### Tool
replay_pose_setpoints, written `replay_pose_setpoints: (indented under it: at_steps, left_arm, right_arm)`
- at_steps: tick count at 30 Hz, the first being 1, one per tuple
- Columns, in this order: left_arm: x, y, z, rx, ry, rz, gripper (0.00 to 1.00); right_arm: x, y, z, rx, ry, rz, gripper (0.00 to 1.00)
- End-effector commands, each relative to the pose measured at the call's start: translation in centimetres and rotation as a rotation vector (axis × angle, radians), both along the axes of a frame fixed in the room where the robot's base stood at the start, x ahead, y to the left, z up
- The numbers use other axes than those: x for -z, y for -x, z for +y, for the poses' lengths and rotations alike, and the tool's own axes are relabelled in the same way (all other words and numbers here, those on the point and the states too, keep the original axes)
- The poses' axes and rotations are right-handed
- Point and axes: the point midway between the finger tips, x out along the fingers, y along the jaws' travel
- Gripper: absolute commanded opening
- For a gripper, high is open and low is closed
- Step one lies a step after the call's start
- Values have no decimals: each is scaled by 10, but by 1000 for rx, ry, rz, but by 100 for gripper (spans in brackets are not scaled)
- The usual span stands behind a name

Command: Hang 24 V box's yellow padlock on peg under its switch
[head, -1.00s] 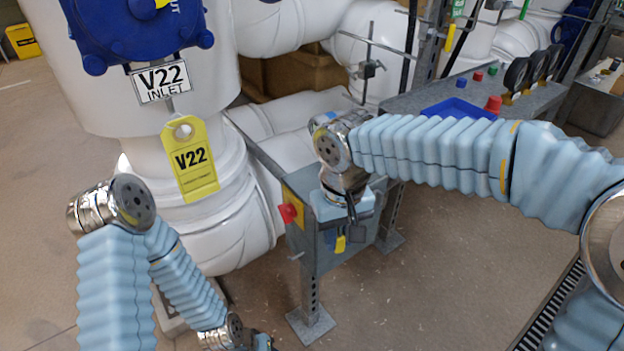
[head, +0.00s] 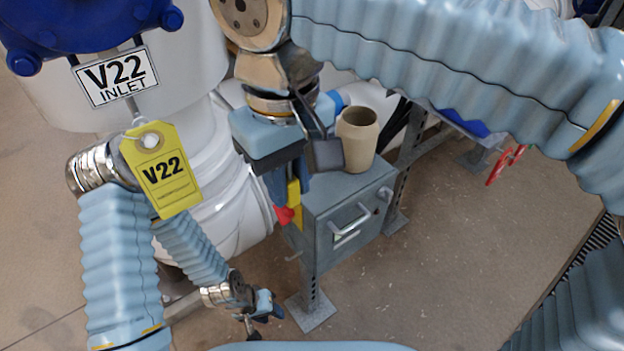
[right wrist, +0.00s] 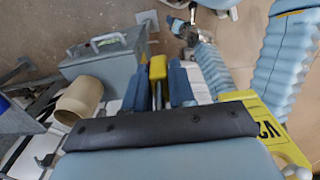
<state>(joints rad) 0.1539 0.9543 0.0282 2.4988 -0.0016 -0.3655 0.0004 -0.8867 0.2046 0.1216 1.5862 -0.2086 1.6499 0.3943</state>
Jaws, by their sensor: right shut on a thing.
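My right gripper (head: 289,190) is shut on the yellow padlock (head: 293,193). The padlock shows upright between the blue fingers in the right wrist view (right wrist: 157,68). The grey box (head: 350,215) is just right of and beyond the gripper in the head view. Its red switch (head: 284,215) shows just below the fingertips, partly hidden, on a yellow plate. A small pin (head: 293,257) sticks out from the box side below the switch. I cannot tell the gap between padlock and box. My left gripper (head: 264,308) hangs low near the floor, its jaws unclear.
A beige cup (head: 357,138) stands on the box top. The box front has a handle (head: 348,228). The box stands on a metal post with a foot plate (head: 311,311). A yellow V22 tag (head: 161,170) hangs from the blue valve (head: 85,35) at left.

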Motion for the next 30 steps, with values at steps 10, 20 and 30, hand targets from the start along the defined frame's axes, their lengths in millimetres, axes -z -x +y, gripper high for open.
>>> replay_pose_setpoints:
  at_steps: [10,20,30]
  left_arm:
    - [2,0,0,0,0,-1,39]
    - [4,-1,1,-3,-2,-1,39]
    - [2,-1,1,-2,-1,-1,39]
  right_arm:
    - [51,-85,-22,4,3,3,0]
    - [83,-111,-28,3,2,1,0]
    - [119,-120,-30,2,1,1,0]
